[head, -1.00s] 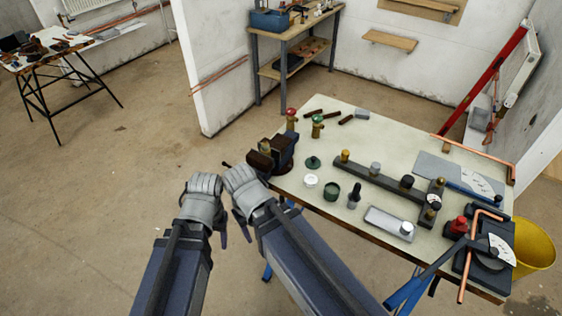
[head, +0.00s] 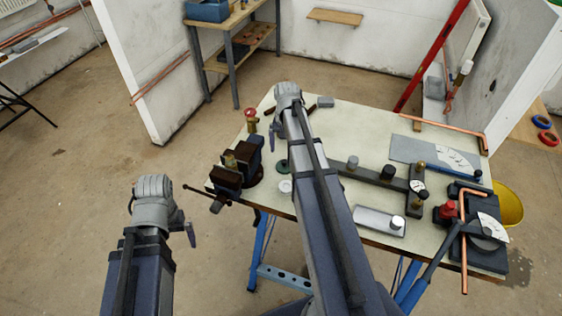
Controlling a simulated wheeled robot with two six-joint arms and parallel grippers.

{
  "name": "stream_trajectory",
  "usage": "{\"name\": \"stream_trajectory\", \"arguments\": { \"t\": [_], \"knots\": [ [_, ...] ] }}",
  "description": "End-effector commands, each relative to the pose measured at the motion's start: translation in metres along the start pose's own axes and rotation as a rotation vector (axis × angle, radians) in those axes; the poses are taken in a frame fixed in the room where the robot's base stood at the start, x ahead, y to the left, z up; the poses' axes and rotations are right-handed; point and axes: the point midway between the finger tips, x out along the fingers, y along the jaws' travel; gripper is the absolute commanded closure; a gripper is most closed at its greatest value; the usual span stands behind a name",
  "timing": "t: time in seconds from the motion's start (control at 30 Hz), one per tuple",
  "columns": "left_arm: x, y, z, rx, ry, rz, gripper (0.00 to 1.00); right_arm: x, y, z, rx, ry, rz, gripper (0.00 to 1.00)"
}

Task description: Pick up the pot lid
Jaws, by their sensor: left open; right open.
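The green pot lid (head: 281,167) lies on the workbench right of the vise, partly hidden behind my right arm. A small round white piece (head: 285,185) lies just in front of it. The green pot is not visible; my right forearm covers that part of the bench. My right gripper (head: 284,112) is above the bench's far left part, beyond the lid; its fingers are mostly hidden by its wrist. It is open. My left gripper (head: 188,230) is open, points down, and is off the bench to the left, with nothing visible in it.
The vise (head: 238,168) and a red-topped valve (head: 250,120) stand at the bench's left edge. A dark bar fixture (head: 375,176), a pale tray (head: 378,221) and a pipe bender (head: 480,232) occupy the right side. Bare bench top (head: 360,128) shows at the back.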

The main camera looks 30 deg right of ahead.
Motion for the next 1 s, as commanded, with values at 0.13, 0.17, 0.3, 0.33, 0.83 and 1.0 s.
{"name": "stream_trajectory", "arguments": {
  "t": [0.13, 0.17, 0.3, 0.33, 0.83, 1.0],
  "knots": [
    [0.002, 0.0, 0.0, 0.0, 0.0, 0.0, 0.0, 0.002, 0.001, -0.001, 0.004, 0.0, -0.001, 0.0],
    [0.003, 0.0, 0.0, 0.0, 0.0, 0.0, 0.0, 0.003, 0.001, -0.001, 0.004, 0.0, -0.001, 0.0],
    [0.015, 0.001, -0.001, 0.0, 0.0, 0.0, 0.0, 0.015, 0.001, 0.0, 0.003, 0.0, -0.001, 0.0],
    [0.018, 0.002, -0.001, 0.0, 0.0, 0.0, 0.0, 0.018, 0.0, 0.0, 0.003, 0.0, -0.001, 0.0],
    [0.04, 0.004, -0.002, 0.0, 0.0, 0.0, 0.0, 0.04, -0.002, 0.001, 0.001, 0.0, -0.001, 0.0],
    [0.061, 0.006, -0.004, 0.0, 0.0, 0.0, 0.0, 0.062, -0.004, 0.003, 0.0, 0.0, 0.0, 0.0]
  ]
}}
